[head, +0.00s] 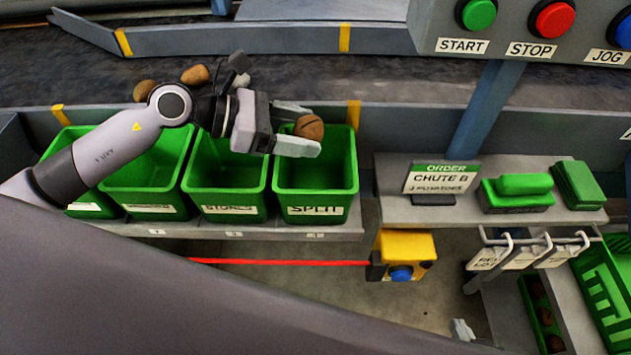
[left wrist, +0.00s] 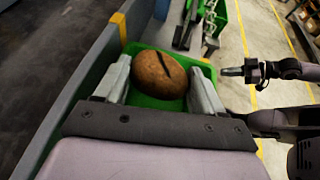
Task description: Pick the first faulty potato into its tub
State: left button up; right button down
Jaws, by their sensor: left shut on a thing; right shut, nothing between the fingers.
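My left gripper (head: 296,128) is shut on a brown potato (head: 309,127) with a dark line across its skin. It holds the potato above the green tub labelled SPLIT (head: 315,188), near the tub's back rim. In the left wrist view, the potato (left wrist: 159,75) sits between both fingers (left wrist: 160,88), its dark line facing the camera, with the green tub (left wrist: 150,102) beneath. My right gripper (left wrist: 232,71) shows small at the right of the left wrist view, shut and empty, away from the tubs.
Two more potatoes (head: 195,75) (head: 145,91) lie on the dark belt (head: 400,80) behind my left arm. Other green tubs (head: 228,203) stand left of the SPLIT tub. At right are an order sign (head: 440,180), a button panel (head: 520,28) and a yellow box with a blue button (head: 405,247).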

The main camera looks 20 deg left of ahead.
pick_arm(q)
jog(key=shift+f+b, duration=0.7)
jog(key=shift+f, duration=0.7)
jog(key=o, duration=1.2)
jog(key=shift+c, duration=0.2)
jog(key=b+v, duration=0.1)
jog(key=v, duration=0.6)
jog(key=shift+b, duration=0.3)
jog(key=shift+s, duration=0.1)
